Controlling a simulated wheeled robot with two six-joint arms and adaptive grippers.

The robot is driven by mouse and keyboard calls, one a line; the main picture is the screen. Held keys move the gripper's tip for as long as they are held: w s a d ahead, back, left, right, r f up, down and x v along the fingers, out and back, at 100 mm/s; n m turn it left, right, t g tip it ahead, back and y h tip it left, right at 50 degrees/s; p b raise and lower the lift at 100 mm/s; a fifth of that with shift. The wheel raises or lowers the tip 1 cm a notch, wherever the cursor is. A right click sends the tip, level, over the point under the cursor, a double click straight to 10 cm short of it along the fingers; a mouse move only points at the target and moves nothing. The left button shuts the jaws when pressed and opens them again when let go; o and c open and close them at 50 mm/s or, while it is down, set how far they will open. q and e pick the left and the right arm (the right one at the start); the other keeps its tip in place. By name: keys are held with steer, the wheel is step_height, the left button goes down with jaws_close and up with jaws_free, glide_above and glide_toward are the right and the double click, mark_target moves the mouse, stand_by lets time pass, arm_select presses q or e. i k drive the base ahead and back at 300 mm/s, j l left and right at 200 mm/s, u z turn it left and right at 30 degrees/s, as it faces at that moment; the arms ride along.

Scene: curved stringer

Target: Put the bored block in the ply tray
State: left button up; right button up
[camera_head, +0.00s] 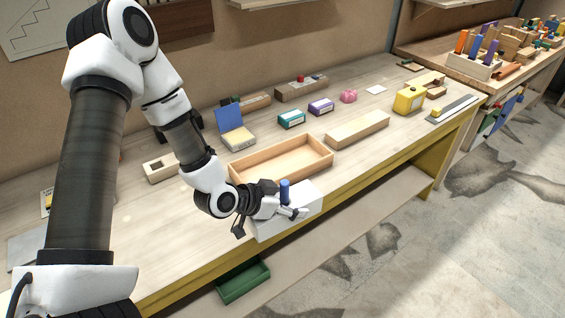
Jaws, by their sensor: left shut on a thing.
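The ply tray (318,163) is a shallow, open, pale wooden tray near the middle of the bench, and its visible floor is empty. A pale wooden block with a dark hole (161,168), which looks like the bored block, lies on the bench to the left of the tray, partly behind my left arm. My left gripper (288,209) is in front of the tray, at the bench's front edge. It is shut on a blue upright peg (285,189), at or just above a white box (309,204). Whether the peg touches the box is hidden. My right gripper is not in view.
A long wooden block (358,130) lies right of the tray. Behind are a teal box (291,118), a purple box (321,107) and a pink object (348,96). A yellow block (409,99) stands farther right. A green bin (243,281) is below the front edge.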

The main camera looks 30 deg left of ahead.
mark_target(290, 165)
steer(key=i+j, duration=0.6)
steer(key=i, duration=0.2)
